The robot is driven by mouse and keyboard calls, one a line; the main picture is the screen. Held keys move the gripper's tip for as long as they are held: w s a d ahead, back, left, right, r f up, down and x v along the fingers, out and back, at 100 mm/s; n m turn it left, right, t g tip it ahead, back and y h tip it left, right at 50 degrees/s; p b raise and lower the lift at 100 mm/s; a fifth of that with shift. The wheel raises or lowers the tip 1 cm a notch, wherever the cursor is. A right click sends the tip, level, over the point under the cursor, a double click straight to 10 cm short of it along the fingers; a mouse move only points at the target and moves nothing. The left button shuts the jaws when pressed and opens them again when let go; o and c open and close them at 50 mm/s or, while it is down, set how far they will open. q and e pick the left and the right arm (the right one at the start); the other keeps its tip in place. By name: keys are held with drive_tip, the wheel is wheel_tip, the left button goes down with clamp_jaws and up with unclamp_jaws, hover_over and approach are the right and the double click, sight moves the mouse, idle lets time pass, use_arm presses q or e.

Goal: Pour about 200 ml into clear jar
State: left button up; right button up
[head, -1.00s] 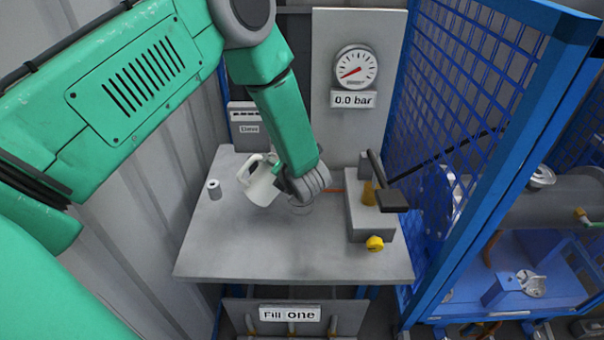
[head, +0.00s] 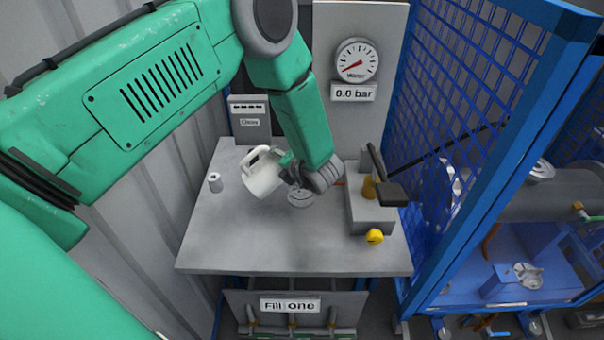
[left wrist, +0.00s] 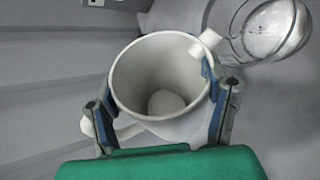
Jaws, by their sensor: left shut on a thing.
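My left gripper (left wrist: 160,98) is shut on a white jug (left wrist: 125,80), with a finger on either side of its wall. In the head view the jug (head: 260,177) is held tilted over the table, and the gripper (head: 292,172) is partly hidden behind the wrist. The left wrist view looks into the jug's mouth; a pale round bottom shows and I cannot tell the liquid level. The clear jar (left wrist: 268,28) is beside the jug's spout (left wrist: 207,42). It shows faintly in the head view (head: 300,197), right of the jug. No stream is visible.
A blue mesh fence (head: 440,110) bounds the right side. The table's front is clear.

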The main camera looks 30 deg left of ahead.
use_arm(q)
drive_tip(key=shift+w, duration=0.1)
idle(0.3)
drive_tip(key=shift+w+d+r+m, duration=0.1)
drive_tip(key=shift+w+r+m, duration=0.1)
drive_tip(key=shift+m, duration=0.1)
idle(0.6)
drive_tip(key=shift+w+d+r+m+g+y+p, duration=0.2)
drive_tip(key=shift+w+r+m+g+y+p, duration=0.1)
drive_tip(key=shift+m+g+y, duration=0.25)
idle(1.6)
drive_tip(key=shift+w+d+b, duration=0.1)
drive_tip(key=shift+w+b, duration=0.05)
drive_tip(key=shift+b, duration=0.15)
drive_tip(key=shift+m+g+y+b, duration=0.25)
drive_tip(key=shift+g+y+b, duration=0.1)
idle(0.7)
